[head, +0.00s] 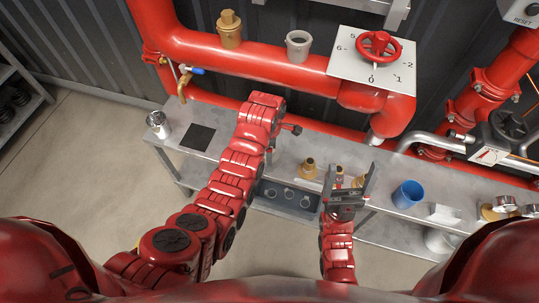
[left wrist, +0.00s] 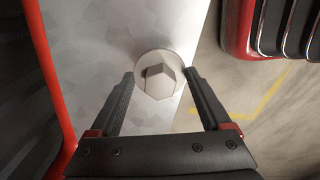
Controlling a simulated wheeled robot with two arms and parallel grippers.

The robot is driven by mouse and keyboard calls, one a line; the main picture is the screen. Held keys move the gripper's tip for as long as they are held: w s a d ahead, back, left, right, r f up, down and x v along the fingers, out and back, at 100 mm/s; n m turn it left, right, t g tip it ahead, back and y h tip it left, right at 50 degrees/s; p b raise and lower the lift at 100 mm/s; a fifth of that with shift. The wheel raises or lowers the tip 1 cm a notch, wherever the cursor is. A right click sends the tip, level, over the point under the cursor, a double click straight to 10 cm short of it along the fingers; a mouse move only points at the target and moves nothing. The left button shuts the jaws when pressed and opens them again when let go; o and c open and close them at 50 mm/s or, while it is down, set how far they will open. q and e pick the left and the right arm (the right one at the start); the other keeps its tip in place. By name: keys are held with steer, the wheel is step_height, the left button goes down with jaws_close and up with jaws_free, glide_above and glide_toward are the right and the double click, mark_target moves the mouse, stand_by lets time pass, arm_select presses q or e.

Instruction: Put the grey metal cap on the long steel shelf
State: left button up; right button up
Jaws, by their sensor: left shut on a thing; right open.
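The grey metal cap (left wrist: 158,76), a round disc with a hexagonal top, sits between the two fingertips of my left gripper (left wrist: 159,75), which is shut on it. Behind it is the bare grey top of the long steel shelf (left wrist: 100,40); I cannot tell whether the cap touches it. In the head view my left arm reaches over the shelf (head: 215,165) below the red pipe, and its links hide the fingers and the cap. My right gripper (head: 356,170) is open and empty over the shelf, near small brass fittings (head: 308,168).
A silver cylinder (head: 158,124) and a dark square (head: 198,137) are at the shelf's left end. A blue cup (head: 408,194) stands to the right. Above run a red pipe (head: 265,63) with a grey open fitting (head: 298,46), and a red handwheel (head: 379,47).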

arm_select(q)
steer(key=shift+w+a, duration=0.1)
steer(key=shift+w, duration=0.15)
step_height(320, 180, down, 3)
steer(key=shift+r+p, duration=0.1)
steer(key=shift+p, duration=0.4)
steer(key=shift+f, duration=0.35)
